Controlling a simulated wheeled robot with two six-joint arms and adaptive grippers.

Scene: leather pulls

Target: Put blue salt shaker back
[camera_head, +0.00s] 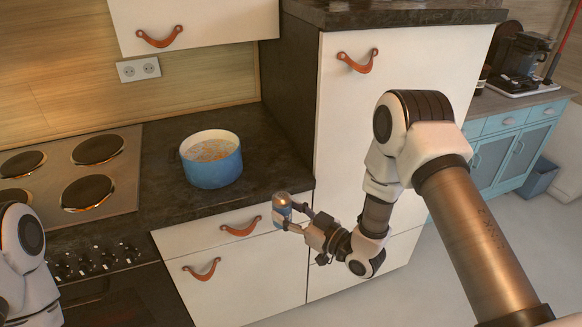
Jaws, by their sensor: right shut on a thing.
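The blue salt shaker (282,207) with a silvery top is held between the fingers of my right gripper (287,217). The gripper is shut on it, in front of the counter's right front corner and beside the white drawer front. The shaker looks roughly upright and apart from the counter. My left arm shows only in part at the lower left edge; its gripper is out of view.
A blue pot (213,168) with food in it stands on the dark counter (262,150). A stove (130,185) with several burners is to its left. A tall white cabinet (335,140) rises on the right. The counter strip right of the pot is clear.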

